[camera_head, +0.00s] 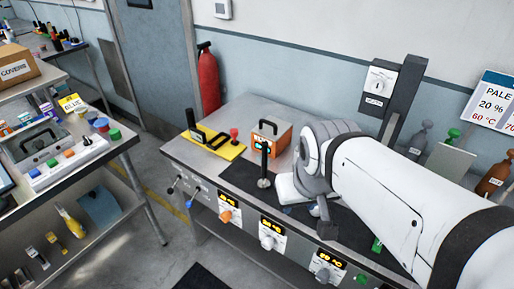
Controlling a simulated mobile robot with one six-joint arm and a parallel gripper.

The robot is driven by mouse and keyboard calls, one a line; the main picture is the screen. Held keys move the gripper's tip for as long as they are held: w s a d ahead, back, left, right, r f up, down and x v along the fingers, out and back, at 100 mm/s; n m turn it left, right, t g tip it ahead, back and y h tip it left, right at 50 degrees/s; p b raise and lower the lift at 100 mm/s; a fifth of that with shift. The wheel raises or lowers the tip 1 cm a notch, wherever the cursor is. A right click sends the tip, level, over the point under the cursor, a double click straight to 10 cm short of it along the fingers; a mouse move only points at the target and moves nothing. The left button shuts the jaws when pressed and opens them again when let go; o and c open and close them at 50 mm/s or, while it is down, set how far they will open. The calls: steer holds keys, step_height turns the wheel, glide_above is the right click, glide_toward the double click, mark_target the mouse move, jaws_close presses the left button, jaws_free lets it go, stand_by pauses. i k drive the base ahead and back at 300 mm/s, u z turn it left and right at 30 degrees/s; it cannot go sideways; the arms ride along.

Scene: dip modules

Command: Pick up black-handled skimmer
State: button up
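A tool with an upright black handle (264,158) and a small round grey foot stands on the dark mat on the steel bench; it looks like the black-handled skimmer, but its working end is too small to make out. My white arm reaches in from the right over the bench. Its grey end, with my gripper (326,218), is to the right of the black handle and apart from it, near the bench's front edge. The fingers are mostly hidden by the arm, so I cannot see whether they are open or hold anything.
An orange box with a black handle (268,139) stands behind the skimmer. A yellow tray (226,150) with black items lies to the left. Knobs and displays line the bench front (271,232). Bottles (493,177) stand at right. A cluttered side bench (75,168) is at left; floor lies between.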

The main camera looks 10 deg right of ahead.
mark_target(263, 184)
steer(key=k, duration=1.1)
steer(key=u, duration=0.4)
steer(key=i, duration=1.5)
steer(key=z, duration=0.15)
